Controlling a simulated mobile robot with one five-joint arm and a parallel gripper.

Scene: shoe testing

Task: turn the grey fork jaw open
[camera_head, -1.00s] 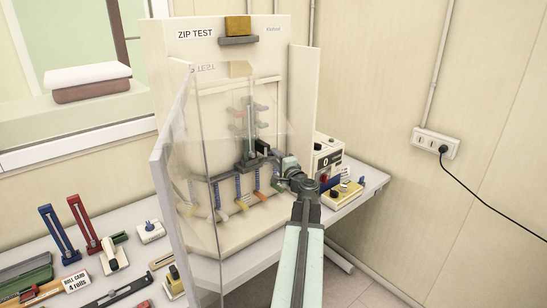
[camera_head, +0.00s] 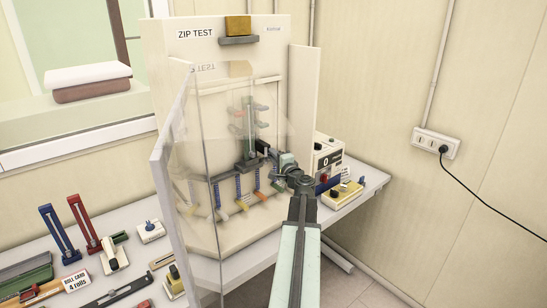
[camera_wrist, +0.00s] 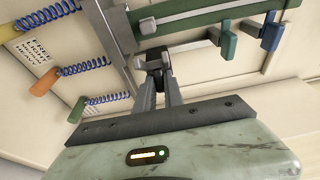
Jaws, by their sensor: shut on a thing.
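The grey fork jaw (camera_wrist: 153,56) is a dark grey piece on the test rig, just at my fingertips in the wrist view. In the head view it is a small dark shape (camera_head: 261,146) beside the rig's upright, partly hidden by my gripper. My gripper (camera_wrist: 158,78) is shut on it, with one finger on each side. In the head view my gripper (camera_head: 273,154) reaches into the cabinet from the right. The exact angle of the jaw is hard to tell.
A clear door (camera_head: 205,150) stands open left of my arm. A green upright (camera_wrist: 205,22) with blue and green tabs is close by. A counter box (camera_head: 327,158) stands right of the cabinet (camera_head: 302,95).

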